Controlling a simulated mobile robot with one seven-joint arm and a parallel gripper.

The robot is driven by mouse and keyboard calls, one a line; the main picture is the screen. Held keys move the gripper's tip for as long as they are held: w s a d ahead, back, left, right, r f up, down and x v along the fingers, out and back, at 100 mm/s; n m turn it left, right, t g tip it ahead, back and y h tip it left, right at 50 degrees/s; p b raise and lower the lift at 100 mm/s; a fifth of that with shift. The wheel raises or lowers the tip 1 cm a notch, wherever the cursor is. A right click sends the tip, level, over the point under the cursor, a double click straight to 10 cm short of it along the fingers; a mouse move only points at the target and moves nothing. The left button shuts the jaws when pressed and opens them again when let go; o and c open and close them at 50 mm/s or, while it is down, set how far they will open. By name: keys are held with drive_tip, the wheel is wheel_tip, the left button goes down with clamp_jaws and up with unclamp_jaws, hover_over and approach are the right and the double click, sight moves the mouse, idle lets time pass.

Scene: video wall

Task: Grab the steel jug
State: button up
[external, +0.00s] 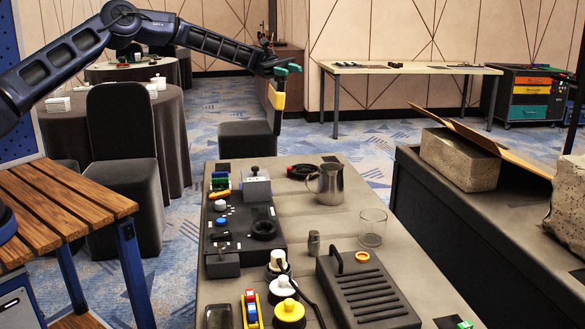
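The steel jug (330,186) stands upright on the long grey table (350,230), toward its far end. Its handle side faces left. My gripper (283,82) is at the end of my outstretched arm, up and to the left of the jug in the picture, and apart from it. Green and yellow parts show at the gripper's end. They are too small to tell whether the fingers are open or shut. Nothing touches the jug.
A clear glass (372,227) stands close to the jug's front right. A grey ribbed case (365,290) and small metal shaker (314,243) are nearer.

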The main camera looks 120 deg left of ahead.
approach(306, 182)
drive_tip(key=x, duration=0.9)
drive_tip(key=shift+w+f, duration=0.35)
drive_tip(key=shift+f, duration=0.05)
clamp_jaws()
